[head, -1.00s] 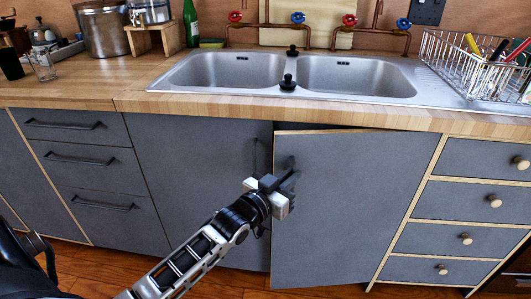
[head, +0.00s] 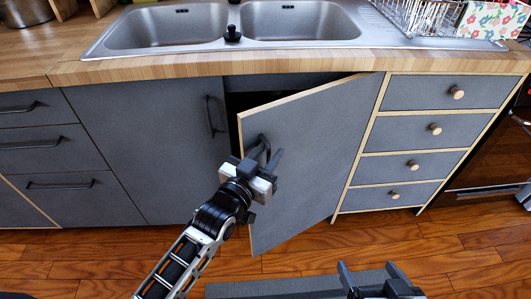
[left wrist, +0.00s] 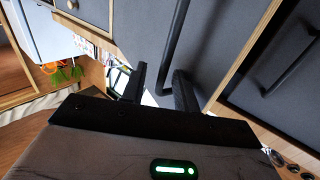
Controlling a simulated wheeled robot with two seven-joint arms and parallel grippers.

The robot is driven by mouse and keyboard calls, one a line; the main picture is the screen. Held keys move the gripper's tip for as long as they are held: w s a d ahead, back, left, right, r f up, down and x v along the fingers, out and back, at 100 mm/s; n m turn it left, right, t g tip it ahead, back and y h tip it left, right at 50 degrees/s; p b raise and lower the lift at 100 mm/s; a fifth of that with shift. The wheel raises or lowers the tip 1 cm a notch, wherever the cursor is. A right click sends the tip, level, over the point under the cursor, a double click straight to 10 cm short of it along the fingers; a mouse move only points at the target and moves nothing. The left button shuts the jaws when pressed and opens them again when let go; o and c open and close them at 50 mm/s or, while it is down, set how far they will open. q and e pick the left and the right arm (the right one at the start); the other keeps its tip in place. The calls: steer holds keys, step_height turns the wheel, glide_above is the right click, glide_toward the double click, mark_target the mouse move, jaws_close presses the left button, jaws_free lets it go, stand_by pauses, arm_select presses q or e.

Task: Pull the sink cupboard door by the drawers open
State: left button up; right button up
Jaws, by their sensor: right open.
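The grey sink cupboard door (head: 305,150) with a light wood edge stands partly open in the head view, beside the drawers (head: 415,133) on its right. Its black bar handle (head: 265,147) is near its upper left edge. My left gripper (head: 263,166) is at this handle. In the left wrist view the handle (left wrist: 173,45) passes between the two black fingers of my left gripper (left wrist: 160,88). The fingers look apart, with a gap on the left of the bar. My right gripper (head: 375,284) is open and empty, low in the head view.
A closed cupboard door (head: 150,140) is left of the opening. The steel double sink (head: 235,25) is set in the wooden worktop (head: 180,65) above. A dish rack (head: 420,15) stands at the back right. The wooden floor (head: 400,245) before the drawers is clear.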

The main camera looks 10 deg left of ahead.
arm_select(q)
steer(key=shift+a, duration=0.1)
steer(key=v, duration=1.6)
steer(key=shift+p, duration=0.4)
